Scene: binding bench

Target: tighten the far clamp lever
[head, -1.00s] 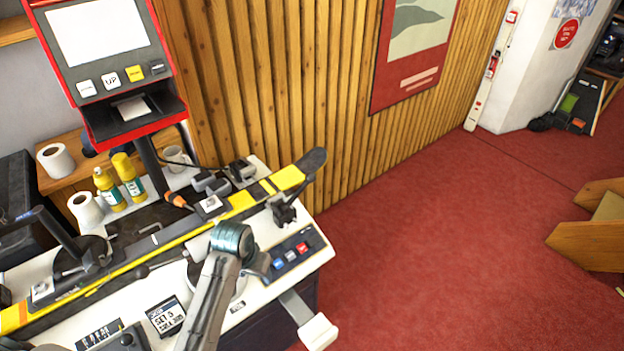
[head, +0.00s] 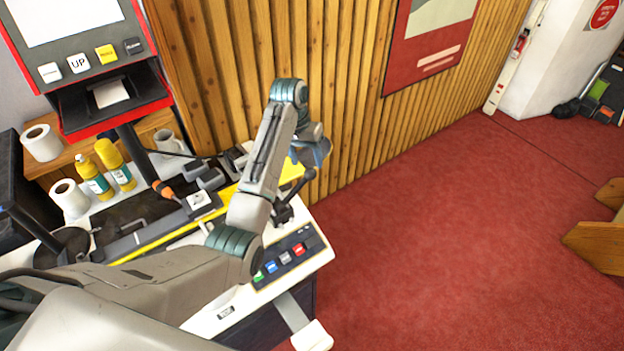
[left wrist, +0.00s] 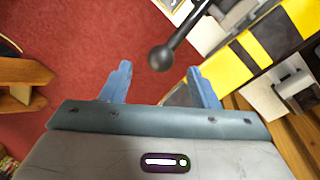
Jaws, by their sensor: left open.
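The far clamp lever (head: 298,188) is a black rod with a ball knob, rising from a black clamp at the bench's far right end. In the left wrist view its round knob (left wrist: 161,58) lies across the gap between the fingertips, with its rod running up to the right. My left gripper (head: 314,150) is just above the knob in the head view. Its two blue fingers (left wrist: 158,70) are spread apart, with nothing gripped. Whether they touch the knob I cannot tell. My right gripper is not in view.
A button panel (head: 288,258) sits at the near right corner. A red-framed screen (head: 75,60), yellow bottles (head: 112,165) and paper rolls (head: 41,143) stand left. A slatted wall (head: 350,70) is close behind.

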